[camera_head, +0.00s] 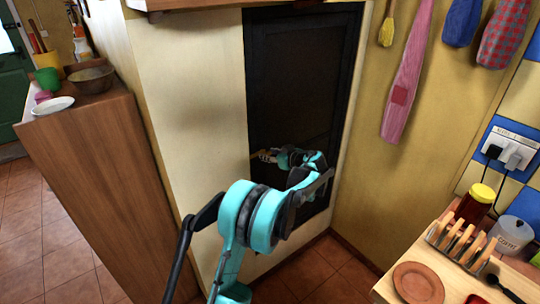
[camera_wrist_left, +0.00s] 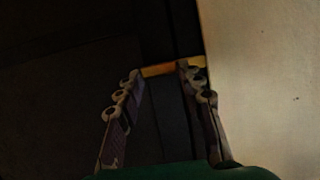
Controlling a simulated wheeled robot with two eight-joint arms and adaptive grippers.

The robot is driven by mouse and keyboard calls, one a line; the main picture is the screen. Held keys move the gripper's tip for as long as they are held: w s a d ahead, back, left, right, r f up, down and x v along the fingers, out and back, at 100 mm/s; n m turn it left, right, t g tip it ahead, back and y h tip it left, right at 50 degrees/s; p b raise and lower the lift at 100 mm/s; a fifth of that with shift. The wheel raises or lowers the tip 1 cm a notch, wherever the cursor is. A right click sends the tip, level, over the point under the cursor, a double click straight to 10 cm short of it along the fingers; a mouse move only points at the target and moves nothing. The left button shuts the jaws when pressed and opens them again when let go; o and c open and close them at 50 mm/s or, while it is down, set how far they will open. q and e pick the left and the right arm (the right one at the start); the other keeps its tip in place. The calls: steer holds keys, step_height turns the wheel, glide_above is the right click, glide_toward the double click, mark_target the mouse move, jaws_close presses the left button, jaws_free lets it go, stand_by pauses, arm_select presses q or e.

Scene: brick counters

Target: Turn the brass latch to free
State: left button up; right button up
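The brass latch (camera_wrist_left: 158,69) is a short yellow-brown bar lying crosswise on the dark door, near the pale wall edge, in the left wrist view. My left gripper (camera_wrist_left: 161,72) has its two fingers spread, with the bar spanning the gap at their tips. I cannot tell whether the fingers touch it. In the head view my left gripper (camera_head: 268,156) is small, in front of the left side of the tall dark door (camera_head: 300,75). The latch is hard to make out there, among the fingers. My right gripper is in neither view.
A wooden counter (camera_head: 95,150) with a bowl, a green cup and a white plate stands at the left. At the lower right a worktop holds a toast rack (camera_head: 460,243), a jar (camera_head: 475,205) and a round terracotta dish (camera_head: 418,283). Cloths hang on the right wall.

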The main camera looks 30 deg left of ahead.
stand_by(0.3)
arm_select(q)
steer(key=m, duration=0.1)
steer(key=m+g+p, duration=0.1)
steer(key=shift+w+d+m+g+y, duration=0.1)
steer(key=shift+w+m+g+y, duration=0.2)
steer(key=shift+m+y, duration=0.1)
steer(key=m+g+y, duration=0.1)
steer(key=m, duration=0.2)
steer(key=f+m+g+y+b, duration=0.1)
steer(key=m+y, duration=0.1)
steer(key=m, duration=0.2)
steer(key=m+g+y, duration=0.1)
steer(key=m, duration=0.2)
steer(key=shift+w+d+f+m+y+b, duration=0.2)
steer(key=shift+w+f+m+y+b, duration=0.1)
steer(key=shift+w+b, duration=0.1)
stand_by(0.4)
steer(key=o, duration=1.2)
steer(key=shift+c, duration=0.2)
